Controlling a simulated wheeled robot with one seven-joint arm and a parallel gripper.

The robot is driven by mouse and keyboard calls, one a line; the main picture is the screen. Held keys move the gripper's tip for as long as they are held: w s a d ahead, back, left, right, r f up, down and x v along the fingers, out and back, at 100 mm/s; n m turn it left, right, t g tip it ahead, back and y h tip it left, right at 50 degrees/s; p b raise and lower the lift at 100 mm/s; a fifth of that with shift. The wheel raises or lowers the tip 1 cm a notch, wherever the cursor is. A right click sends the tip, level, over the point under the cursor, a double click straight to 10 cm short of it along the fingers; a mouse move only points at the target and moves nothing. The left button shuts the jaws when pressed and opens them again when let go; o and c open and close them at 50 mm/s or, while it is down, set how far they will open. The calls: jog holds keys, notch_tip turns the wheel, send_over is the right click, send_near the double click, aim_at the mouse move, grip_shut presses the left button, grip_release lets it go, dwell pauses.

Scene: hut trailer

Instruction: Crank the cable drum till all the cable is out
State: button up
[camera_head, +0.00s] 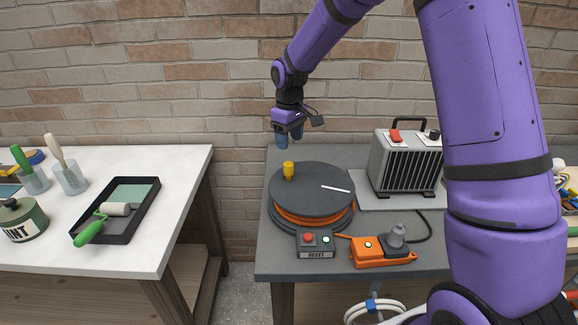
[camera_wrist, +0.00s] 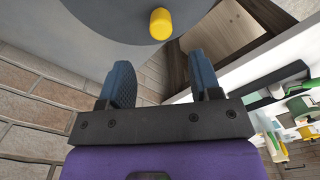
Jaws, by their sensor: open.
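The cable drum (camera_head: 312,192) lies flat on the grey table, with a dark round top and orange cable showing around its side below. A yellow crank knob (camera_head: 288,171) stands up at the upper left of the drum top. A white stripe marks the right part of the top. The knob (camera_wrist: 160,24) also shows in the wrist view, just beyond the fingertips. My gripper (camera_head: 283,138) is above and behind the knob, apart from it. Its two blue fingers (camera_wrist: 162,82) are spread with nothing between them. How much cable is left under the top is partly hidden.
A reset box (camera_head: 316,244) with red and pale buttons stands before the drum. An orange socket block with a grey plug (camera_head: 384,249) sits right of it. A grey heater (camera_head: 405,160) stands behind right. A white table (camera_head: 170,180) with painting tools is across a gap at left.

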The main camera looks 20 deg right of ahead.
aim_at(289, 163)
notch_tip(289, 163, down, 11)
jog(key=shift+r, duration=0.2)
dwell(0.3)
grip_shut()
